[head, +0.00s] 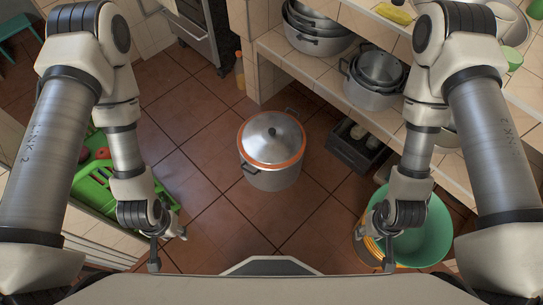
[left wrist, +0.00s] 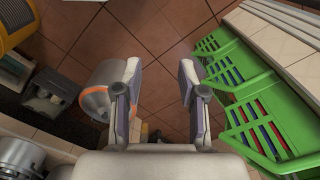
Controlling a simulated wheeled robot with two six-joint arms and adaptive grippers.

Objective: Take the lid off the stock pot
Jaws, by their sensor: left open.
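The stock pot (head: 270,179) stands upright on the tiled floor in the middle of the head view. Its shiny metal lid (head: 272,138) sits on top, with an orange band around the rim and a dark knob at the centre. My left gripper (head: 168,248) is open and empty, left of and nearer than the pot, not touching it. In the left wrist view, the pot (left wrist: 110,74) shows partly behind the left finger; bare floor lies between the fingers (left wrist: 158,76). My right gripper (head: 375,250) has its fingers apart, in front of the green bucket and clear of the pot.
A green bucket (head: 425,232) stands at the right. Green crates (head: 92,182) are at the left, also in the left wrist view (left wrist: 250,112). Tiled shelves at the right hold metal pots (head: 375,75). A dark crate (head: 357,150) is right of the stock pot. Floor around the pot is mostly clear.

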